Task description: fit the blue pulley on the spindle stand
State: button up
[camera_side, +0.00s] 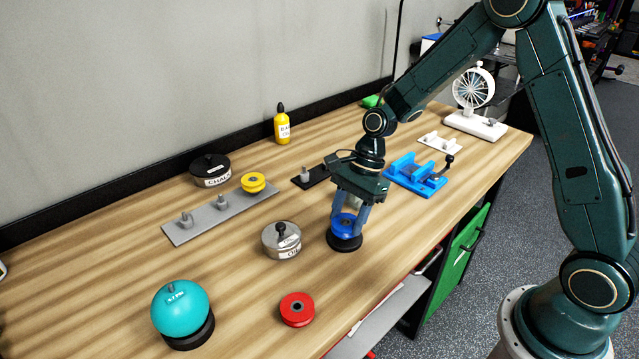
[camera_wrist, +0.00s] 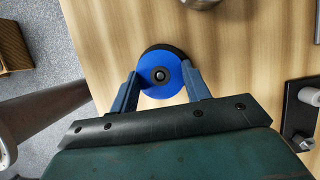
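The blue pulley (camera_side: 345,223) is over a round black base (camera_side: 345,243) near the middle of the bench. It shows in the wrist view (camera_wrist: 160,86) too, with a dark hole at its centre. My gripper (camera_wrist: 160,70) points down with one finger on each side of the pulley, and both fingers appear to touch its rim. I cannot tell whether the pulley rests on the base or is slightly raised. A black plate (camera_side: 322,171) with grey pegs and a grey plate (camera_side: 228,208) with upright pegs lie behind; I cannot tell which is the spindle stand.
A yellow pulley (camera_side: 253,182) sits on the grey plate. A steel tin (camera_side: 281,242), red pulley (camera_side: 297,308) and teal ball (camera_side: 181,306) stand to the left. A blue fixture (camera_side: 416,174), black tin (camera_side: 210,170) and yellow bottle (camera_side: 282,127) stand farther back.

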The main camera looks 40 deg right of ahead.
jog(key=o, duration=0.5)
jog(key=shift+r, duration=0.1)
jog(key=v, duration=1.3)
jog(key=shift+d+r, duration=0.2)
jog(key=shift+r, duration=0.05)
jog(key=shift+r, duration=0.1)
jog(key=s+r+n+t+h, duration=0.1)
jog(key=s+r+n+t, duration=0.1)
jog(key=s+n, duration=0.4)
jog(key=s+r+n+t+h, duration=0.1)
jog(key=s+r+n+h, duration=0.1)
jog(key=s+n, duration=0.4)
jog(key=s+a+r+n+t+h, duration=0.1)
jog(key=s+r+n, duration=0.3)
jog(key=s, duration=0.7)
jog(key=shift+s+r+n+t, duration=0.1)
jog(key=shift+r+n+t, duration=0.25)
jog(key=shift+n+t, duration=0.55)
